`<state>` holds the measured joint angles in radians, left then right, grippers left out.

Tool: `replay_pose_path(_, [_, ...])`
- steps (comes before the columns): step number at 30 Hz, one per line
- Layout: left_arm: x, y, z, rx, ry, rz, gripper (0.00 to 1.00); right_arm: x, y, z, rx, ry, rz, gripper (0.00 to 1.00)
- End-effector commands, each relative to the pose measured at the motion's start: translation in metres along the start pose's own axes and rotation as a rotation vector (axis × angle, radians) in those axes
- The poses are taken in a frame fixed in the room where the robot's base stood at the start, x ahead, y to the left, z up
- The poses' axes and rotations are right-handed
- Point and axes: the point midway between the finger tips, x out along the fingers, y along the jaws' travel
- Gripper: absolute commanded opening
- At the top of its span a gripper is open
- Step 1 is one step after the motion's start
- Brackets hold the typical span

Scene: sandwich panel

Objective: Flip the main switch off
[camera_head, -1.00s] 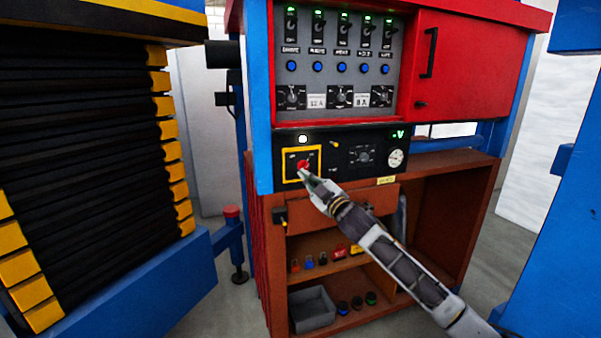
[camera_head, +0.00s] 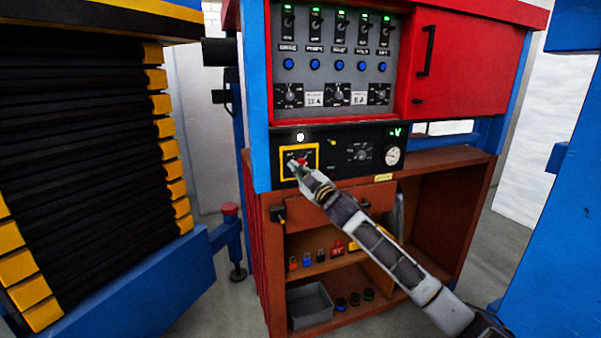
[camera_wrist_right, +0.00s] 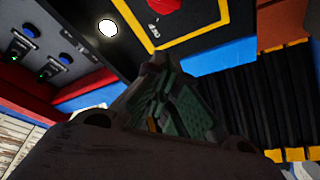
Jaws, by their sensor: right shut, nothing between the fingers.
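The main switch (camera_head: 303,161) is a red knob inside a yellow square frame on the black lower panel. My right gripper (camera_head: 293,164) is shut and empty. Its fingertips are in front of the frame, at the lower left of the red knob, and cover part of it. In the right wrist view the red knob (camera_wrist_right: 163,5) is at the top edge, partly cut off, and my shut fingers (camera_wrist_right: 156,62) show below it. I cannot tell if they touch the knob, nor which way it is turned. My left gripper is not in view.
Above are several toggle switches (camera_head: 340,27) with green lights, blue buttons and dials. A red door (camera_head: 465,60) is at the right. A white lamp (camera_head: 300,137) and a gauge (camera_head: 392,155) share the black panel. A shelf below holds padlocks and a grey bin (camera_head: 310,306).

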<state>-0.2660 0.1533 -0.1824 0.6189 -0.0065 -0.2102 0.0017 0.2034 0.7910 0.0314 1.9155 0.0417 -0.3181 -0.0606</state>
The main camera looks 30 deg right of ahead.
Motion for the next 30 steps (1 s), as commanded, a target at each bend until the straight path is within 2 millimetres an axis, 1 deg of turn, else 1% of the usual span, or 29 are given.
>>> replay_pose_path(4, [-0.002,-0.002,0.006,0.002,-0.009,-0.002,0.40,0.010,0.001,-0.001,0.000,0.001,0.001,0.00])
replay_pose_path(10, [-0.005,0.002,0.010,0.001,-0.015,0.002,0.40,0.022,0.001,-0.001,0.000,0.001,0.001,0.00])
replay_pose_path(18, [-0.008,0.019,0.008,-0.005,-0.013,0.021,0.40,0.038,0.001,-0.001,0.001,0.000,0.001,0.00])
replay_pose_path(20, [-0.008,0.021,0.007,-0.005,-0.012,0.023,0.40,0.041,0.001,-0.001,0.001,0.001,0.001,0.00])
replay_pose_path(30, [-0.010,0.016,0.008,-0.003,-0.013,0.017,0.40,0.055,0.001,-0.001,0.001,0.001,0.000,0.00])
